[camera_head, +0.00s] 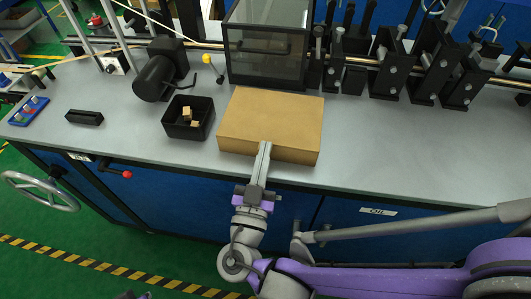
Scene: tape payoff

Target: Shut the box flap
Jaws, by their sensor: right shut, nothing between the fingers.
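A brown cardboard box (271,113) stands on the grey bench top, in the middle of the view. Its top looks flat and covered, with no flap standing up from it. My right gripper (265,146) is at the front face of the box, with its fingers together and pointing at the box's front top edge. It holds nothing. I cannot tell whether the fingertips touch the box.
A black bin (188,131) with small tan blocks stands left of the box. A clear-walled black case (267,67) is close behind it. Black brackets (398,62) line the back right. The grey bench (400,150) is clear to the right.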

